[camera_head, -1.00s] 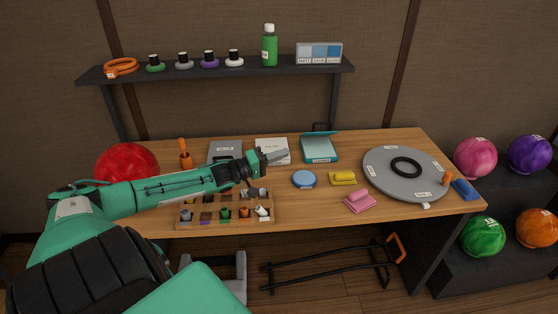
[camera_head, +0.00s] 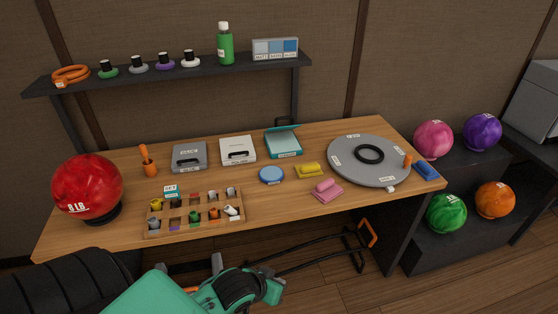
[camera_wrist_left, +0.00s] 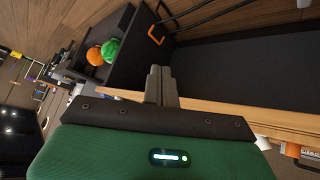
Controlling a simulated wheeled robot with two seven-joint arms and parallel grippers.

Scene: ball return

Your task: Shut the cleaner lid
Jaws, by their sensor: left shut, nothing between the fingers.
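The cleaner case (camera_head: 284,149) is a teal box with a label on its front, at the back middle of the desk. Its teal lid (camera_head: 283,129) stands open, tilted up at the rear edge. My left arm reaches in low along the bottom of the head view, in front of the desk and well below and nearer than the case. In the left wrist view my left gripper (camera_wrist_left: 160,86) has its two grey fingers together, empty, near the desk's wooden edge (camera_wrist_left: 210,108). The case is not seen in that view. My right gripper is not in view.
A grey case (camera_head: 189,157) and a white case (camera_head: 238,150) stand left of the cleaner case. A blue disc (camera_head: 271,175), yellow block (camera_head: 309,170) and pink block (camera_head: 327,190) lie in front. A round grey turntable (camera_head: 345,172) is right; a red ball (camera_head: 88,185) is left.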

